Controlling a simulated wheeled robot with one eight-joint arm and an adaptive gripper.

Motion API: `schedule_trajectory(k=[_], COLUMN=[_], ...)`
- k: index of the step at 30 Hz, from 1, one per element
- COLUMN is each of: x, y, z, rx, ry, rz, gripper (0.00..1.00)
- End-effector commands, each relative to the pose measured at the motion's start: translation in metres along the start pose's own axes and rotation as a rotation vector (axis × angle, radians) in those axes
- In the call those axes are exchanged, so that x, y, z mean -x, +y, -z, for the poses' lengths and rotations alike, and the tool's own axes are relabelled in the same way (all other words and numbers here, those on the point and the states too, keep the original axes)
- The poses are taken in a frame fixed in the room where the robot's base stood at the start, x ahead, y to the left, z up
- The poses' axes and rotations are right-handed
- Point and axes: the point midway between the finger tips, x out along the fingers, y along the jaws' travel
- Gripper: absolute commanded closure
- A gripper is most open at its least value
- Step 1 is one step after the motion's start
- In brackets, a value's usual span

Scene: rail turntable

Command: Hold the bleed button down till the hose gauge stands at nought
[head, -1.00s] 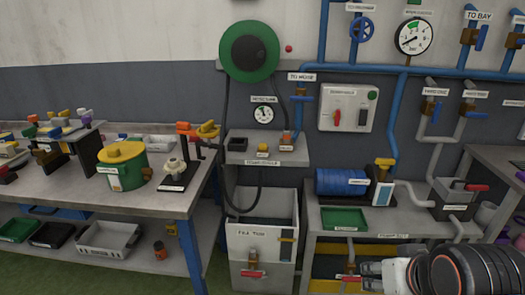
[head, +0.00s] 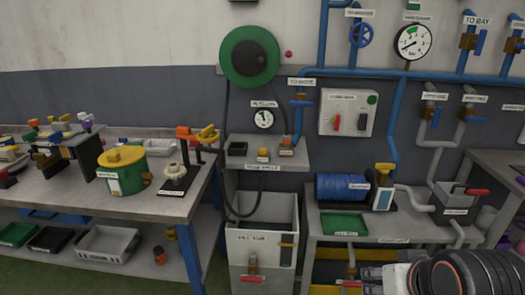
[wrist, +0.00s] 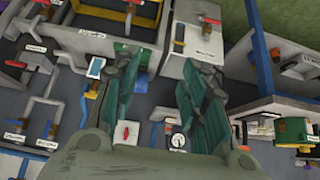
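A small round white gauge (head: 263,118) with a label above it hangs on the wall below the green hose reel (head: 249,55); its needle is too small to read. It also shows in the wrist view (wrist: 179,140). On the shelf (head: 290,160) below it sit a yellow block (head: 262,152), an orange-topped fitting (head: 286,147) and a black box (head: 237,149). I cannot tell which part is the bleed button. A small red knob (head: 289,53) is right of the reel. My gripper (wrist: 165,72) is open and empty, with its green-padded fingers apart, above the benches.
A blue cylinder (head: 343,186) and a green tray (head: 344,224) are on the right bench. A grey tank (head: 262,233) stands under the shelf. A white switch box (head: 348,112) and blue pipes are on the wall. The left table (head: 160,213) holds a green pot (head: 124,172).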

Motion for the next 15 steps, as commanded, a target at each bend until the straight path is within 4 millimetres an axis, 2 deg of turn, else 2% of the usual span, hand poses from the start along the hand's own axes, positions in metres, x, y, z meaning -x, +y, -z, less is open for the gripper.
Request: schedule_trajectory(k=[3, 8, 9, 15], x=[0.0000, 0.0000, 0.0000, 0.0000], y=[0.0000, 0.0000, 0.0000, 0.0000], z=[0.0000, 0.0000, 0.0000, 0.0000], rx=[0.000, 0.000, 0.000, 0.000], ry=[0.000, 0.000, 0.000, 0.000], rz=[0.000, 0.000, 0.000, 0.000], gripper=[0.60, 0.96, 1.00, 1.00])
